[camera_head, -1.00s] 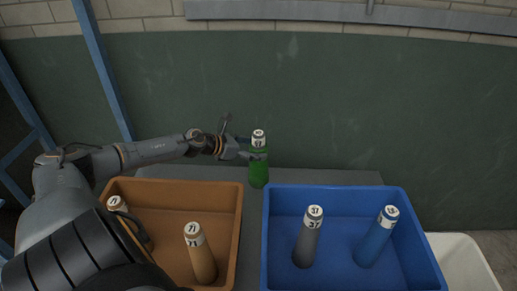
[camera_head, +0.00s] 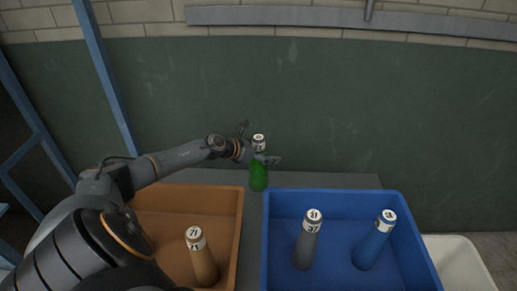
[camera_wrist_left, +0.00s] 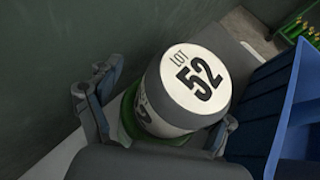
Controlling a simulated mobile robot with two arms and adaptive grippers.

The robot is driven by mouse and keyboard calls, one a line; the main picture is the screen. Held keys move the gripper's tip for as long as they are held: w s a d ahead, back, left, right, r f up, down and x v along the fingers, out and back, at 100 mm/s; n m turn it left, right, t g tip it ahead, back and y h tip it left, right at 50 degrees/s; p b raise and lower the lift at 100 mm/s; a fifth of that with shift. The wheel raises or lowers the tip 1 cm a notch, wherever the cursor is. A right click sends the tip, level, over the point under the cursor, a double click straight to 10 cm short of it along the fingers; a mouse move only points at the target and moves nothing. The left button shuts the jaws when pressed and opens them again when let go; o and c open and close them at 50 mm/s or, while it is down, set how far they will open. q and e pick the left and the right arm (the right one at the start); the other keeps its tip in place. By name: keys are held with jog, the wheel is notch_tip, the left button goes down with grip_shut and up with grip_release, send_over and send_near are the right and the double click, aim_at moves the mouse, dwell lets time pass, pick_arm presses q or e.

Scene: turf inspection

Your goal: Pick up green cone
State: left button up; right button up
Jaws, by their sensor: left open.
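The green cone (camera_head: 259,176) stands upright on the grey table behind the gap between the two bins. Its white top carries a label. In the left wrist view the white top (camera_wrist_left: 196,82) reads "LOT 52", with a bit of green body (camera_wrist_left: 128,112) below. My left gripper (camera_head: 261,153) is open at the cone's upper part. In the left wrist view its fingers (camera_wrist_left: 160,115) show on either side of the cone; I cannot tell whether they touch it. My right gripper is not in view.
An orange bin (camera_head: 240,215) holds a tan cone (camera_head: 203,264). A blue bin (camera_head: 268,240) holds a grey cone (camera_head: 304,253) and a blue cone (camera_head: 372,248). A white container (camera_head: 462,262) is at the right. A dark green wall (camera_head: 330,110) rises behind the table.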

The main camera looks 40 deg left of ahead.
pick_arm(q)
grip_shut()
dwell(0.3)
dwell(0.4)
